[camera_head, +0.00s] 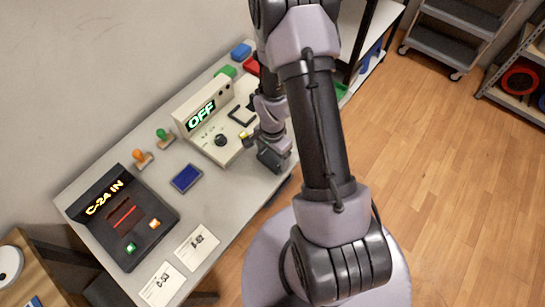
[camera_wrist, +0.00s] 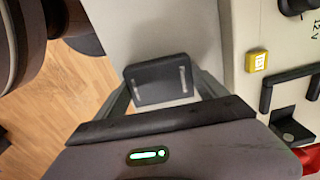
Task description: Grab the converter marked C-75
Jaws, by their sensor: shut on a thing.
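My gripper (camera_wrist: 163,90) is shut on a dark grey block (camera_wrist: 158,74) with two pale strips. In the head view my gripper (camera_head: 272,157) is at the table's right edge, beside the cream device showing "OFF" (camera_head: 208,118). No C-75 mark is legible, so I cannot tell whether the block is that converter. The block's underside is hidden.
The grey table (camera_head: 215,205) holds a dark console reading "C-24 IN" (camera_head: 155,222), a blue pad (camera_head: 186,178), two stamps and two white cards (camera_head: 197,246). A small yellow block (camera_wrist: 256,61) is on the cream device. Wooden floor (camera_head: 455,180) is clear at right.

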